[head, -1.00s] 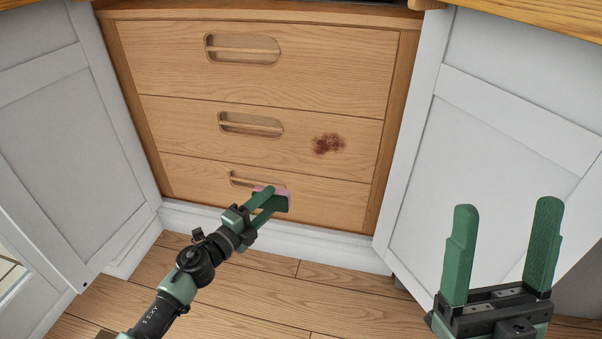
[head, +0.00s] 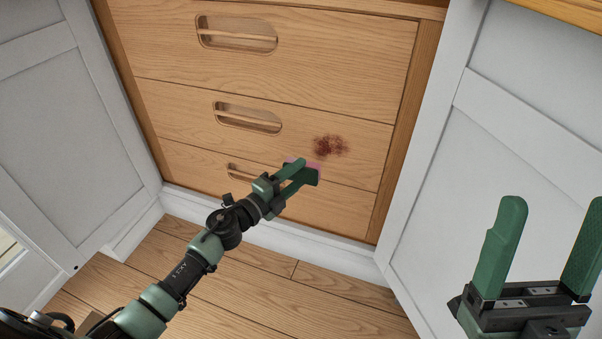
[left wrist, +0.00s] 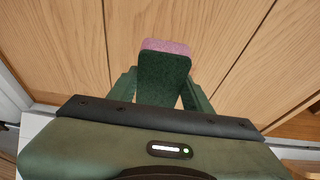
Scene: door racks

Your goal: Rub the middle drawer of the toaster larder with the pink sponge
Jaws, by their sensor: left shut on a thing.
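The toaster larder has three wooden drawers with oval recessed handles. Its middle drawer (head: 180,106) bears a dark red stain (head: 330,146) right of the handle. My left gripper (head: 306,174) is shut on the pink sponge (head: 317,165), just below the stain near the seam of the middle and bottom drawers. In the left wrist view the sponge's pink face (left wrist: 166,47) points toward the wood, with its dark green side toward me. I cannot tell whether it touches the drawer. My right gripper (head: 545,240) is open and empty at the lower right.
An open white door (head: 85,140) stands on the left and another white door (head: 510,130) on the right, flanking the drawers. The bottom drawer (head: 195,165) sits above a white plinth. Wooden floor (head: 240,280) is clear below.

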